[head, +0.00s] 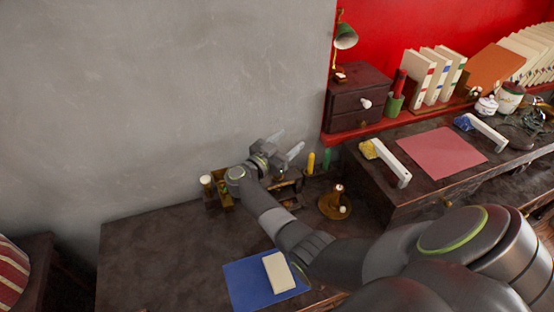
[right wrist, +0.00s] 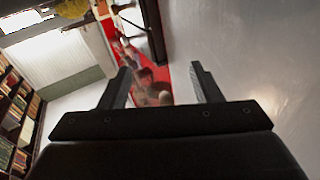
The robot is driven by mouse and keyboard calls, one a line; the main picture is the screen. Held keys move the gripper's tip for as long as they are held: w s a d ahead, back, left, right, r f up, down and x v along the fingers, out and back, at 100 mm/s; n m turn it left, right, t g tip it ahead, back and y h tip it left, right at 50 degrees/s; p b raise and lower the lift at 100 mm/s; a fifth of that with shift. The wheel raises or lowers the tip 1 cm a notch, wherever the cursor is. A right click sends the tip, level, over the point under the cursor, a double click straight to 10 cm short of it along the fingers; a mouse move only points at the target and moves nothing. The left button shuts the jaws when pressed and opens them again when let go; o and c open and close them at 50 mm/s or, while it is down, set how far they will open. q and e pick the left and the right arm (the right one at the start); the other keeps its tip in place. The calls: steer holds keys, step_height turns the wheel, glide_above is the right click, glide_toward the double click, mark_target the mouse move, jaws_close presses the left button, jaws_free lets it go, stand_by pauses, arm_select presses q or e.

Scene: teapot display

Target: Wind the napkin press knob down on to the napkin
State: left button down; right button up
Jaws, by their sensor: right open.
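My right gripper (head: 284,144) is raised above the back of the dark desk, near the grey wall, its two fingers apart and pointing up and right. In the right wrist view the open fingers (right wrist: 161,86) have nothing held between them; the background is blurred and tilted. A dark wooden piece (head: 289,188), which may be the napkin press, stands under the gripper, mostly hidden by my wrist. I cannot make out its knob or a napkin in it. My left gripper is not in view.
A brass-brown bell-like object (head: 334,206) and a yellow candle-like stick (head: 311,163) stand right of my wrist. A small wooden box (head: 211,202) is at its left. A blue mat (head: 243,287) with a cream block (head: 278,272) lies in front. The left desk is clear.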

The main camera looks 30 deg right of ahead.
steer(key=s+d+f+n+t+y+b, duration=0.2)
steer(key=s+d+n+t+y+b, duration=0.45)
steer(key=t, duration=0.75)
steer(key=s+a+f+n+y+b, duration=0.5)
steer(key=s+a+f+n+y, duration=0.25)
steer(key=s+n+y, duration=0.55)
steer(key=shift+m+y, duration=0.85)
steer(key=shift+y, duration=0.1)
steer(key=w, duration=0.6)
steer(key=w+a, duration=0.1)
steer(key=w, duration=1.1)
steer(key=shift+w+a, duration=0.15)
steer(key=shift+a, duration=0.15)
steer(key=shift+w+a, duration=0.1)
steer(key=shift+w, duration=0.7)
